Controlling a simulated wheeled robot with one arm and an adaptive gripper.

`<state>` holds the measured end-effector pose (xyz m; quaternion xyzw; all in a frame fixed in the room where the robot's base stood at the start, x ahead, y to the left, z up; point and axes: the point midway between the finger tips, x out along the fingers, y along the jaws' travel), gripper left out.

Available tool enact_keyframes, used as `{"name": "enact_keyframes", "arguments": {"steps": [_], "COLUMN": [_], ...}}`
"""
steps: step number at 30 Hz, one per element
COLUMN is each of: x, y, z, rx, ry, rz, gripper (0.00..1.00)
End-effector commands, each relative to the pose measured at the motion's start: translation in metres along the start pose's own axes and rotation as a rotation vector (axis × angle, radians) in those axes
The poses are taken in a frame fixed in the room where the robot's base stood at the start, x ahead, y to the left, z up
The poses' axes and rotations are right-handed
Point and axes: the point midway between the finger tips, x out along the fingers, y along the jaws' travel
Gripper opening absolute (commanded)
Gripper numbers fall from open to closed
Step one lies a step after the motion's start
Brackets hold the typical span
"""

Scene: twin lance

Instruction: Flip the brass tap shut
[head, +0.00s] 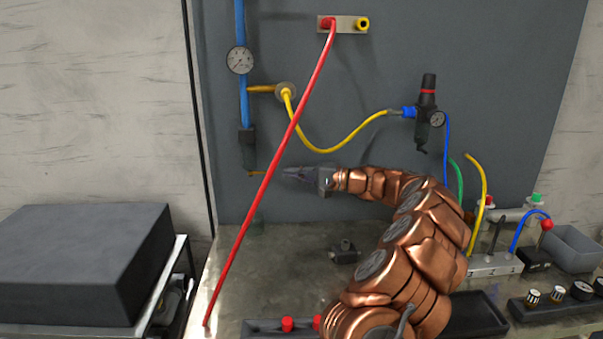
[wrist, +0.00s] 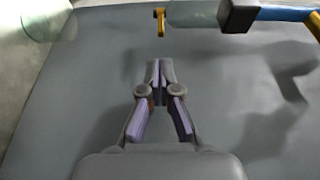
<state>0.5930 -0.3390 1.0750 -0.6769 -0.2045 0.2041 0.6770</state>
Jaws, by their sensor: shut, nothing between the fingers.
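The small brass tap (head: 255,173) is at the lower end of a dark filter bowl (head: 248,155) on the blue pipe. In the wrist view the brass tap (wrist: 160,22) is at the top, at the end of the pale bowl (wrist: 192,14). My gripper (head: 284,171) is to the right of the tap in the head view, pointing left. In the wrist view my gripper (wrist: 157,63) has its fingertips together with nothing between them. A gap shows between the fingertips and the tap. The tap's finer shape is too small to tell in the head view.
A long red rod (head: 268,175) slants across the panel in front of the tap area. A gauge (head: 240,60) and the blue pipe (head: 243,105) are above. A yellow hose (head: 335,147) hangs above my arm.

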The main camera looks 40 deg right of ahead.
Motion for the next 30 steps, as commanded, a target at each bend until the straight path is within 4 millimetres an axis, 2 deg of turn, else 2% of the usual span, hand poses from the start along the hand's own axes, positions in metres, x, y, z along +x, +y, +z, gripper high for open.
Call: {"name": "enact_keyframes", "arguments": {"steps": [1,6,12,30], "x": [0.01,0.035,0.051,0.058], "y": [0.0,-0.001,-0.001,0.001], "z": [0.001,0.002,0.001,0.003], "rx": [0.003,0.002,0.0,0.0], "ry": [-0.004,-0.006,-0.001,0.0], "rz": [0.002,0.001,0.0,0.0], "gripper": [0.0,0.0,0.0,0.0]}}
